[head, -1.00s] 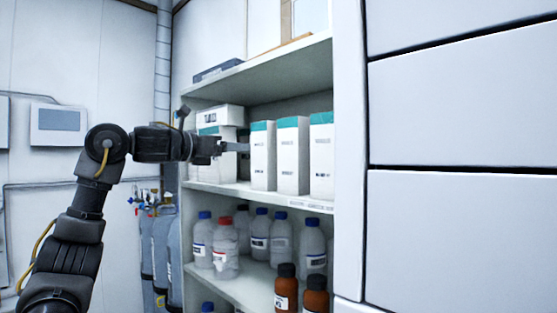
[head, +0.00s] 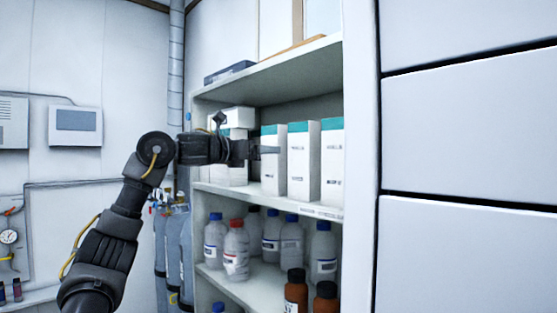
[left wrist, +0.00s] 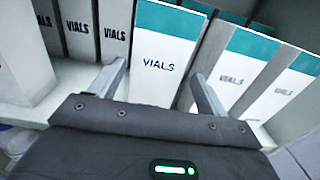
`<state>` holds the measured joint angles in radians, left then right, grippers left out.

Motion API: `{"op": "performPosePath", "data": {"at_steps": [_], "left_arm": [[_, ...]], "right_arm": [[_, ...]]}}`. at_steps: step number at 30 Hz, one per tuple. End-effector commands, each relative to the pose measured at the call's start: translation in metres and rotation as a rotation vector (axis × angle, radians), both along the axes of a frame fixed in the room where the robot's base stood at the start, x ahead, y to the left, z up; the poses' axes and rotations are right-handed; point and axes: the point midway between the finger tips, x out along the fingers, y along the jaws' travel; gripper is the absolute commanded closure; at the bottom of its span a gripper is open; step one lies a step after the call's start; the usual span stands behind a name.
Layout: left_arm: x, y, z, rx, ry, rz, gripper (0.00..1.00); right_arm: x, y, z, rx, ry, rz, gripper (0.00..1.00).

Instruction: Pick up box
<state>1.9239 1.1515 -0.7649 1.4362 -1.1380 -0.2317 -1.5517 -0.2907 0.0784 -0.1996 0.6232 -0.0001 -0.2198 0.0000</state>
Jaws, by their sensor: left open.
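White boxes with teal tops stand upright in a row on the middle shelf (head: 255,189). The nearest-left teal box (head: 273,172) is right at my left gripper (head: 262,150) in the head view. In the left wrist view this box, marked VIALS (left wrist: 160,62), stands between the two open fingers of my left gripper (left wrist: 155,95), one finger toward each side. I cannot tell whether the fingers touch it. Other teal-topped VIALS boxes (left wrist: 238,70) stand to its right. White VIALS boxes (left wrist: 112,35) stand to its left. My right gripper is not in view.
The upper shelf (head: 285,68) lies above the boxes. A large white cabinet (head: 465,140) closes off the right side.

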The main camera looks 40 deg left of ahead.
Motion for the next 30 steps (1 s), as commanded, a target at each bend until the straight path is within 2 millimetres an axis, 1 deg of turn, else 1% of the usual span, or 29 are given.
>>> {"op": "performPosePath", "data": {"at_steps": [1,4,6,9,12,17,18,27,30], "left_arm": [[0.007,0.0,0.003,0.0,0.006,-0.001,0.24],[0.024,0.0,0.005,0.0,0.007,0.0,0.24],[0.034,-0.001,0.003,0.0,0.006,-0.001,0.24],[0.044,-0.002,0.002,-0.001,0.004,0.0,0.24],[0.048,-0.002,0.001,0.0,0.002,0.0,0.24],[0.048,-0.002,0.0,0.0,0.001,0.0,0.24],[0.047,-0.002,0.0,0.0,0.001,0.0,0.25],[0.047,-0.003,0.0,0.0,0.002,0.0,0.63],[0.047,-0.003,0.001,0.0,0.0,0.0,0.63]], "right_arm": [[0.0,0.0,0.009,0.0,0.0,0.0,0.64],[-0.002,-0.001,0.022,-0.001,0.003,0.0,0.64],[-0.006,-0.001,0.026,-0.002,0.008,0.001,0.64],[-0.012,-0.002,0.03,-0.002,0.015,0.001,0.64],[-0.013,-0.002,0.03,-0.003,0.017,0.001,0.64],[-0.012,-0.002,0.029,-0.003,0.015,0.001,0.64],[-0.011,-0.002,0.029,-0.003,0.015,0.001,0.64],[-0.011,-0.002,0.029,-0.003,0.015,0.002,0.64],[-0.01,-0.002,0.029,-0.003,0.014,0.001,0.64]]}}
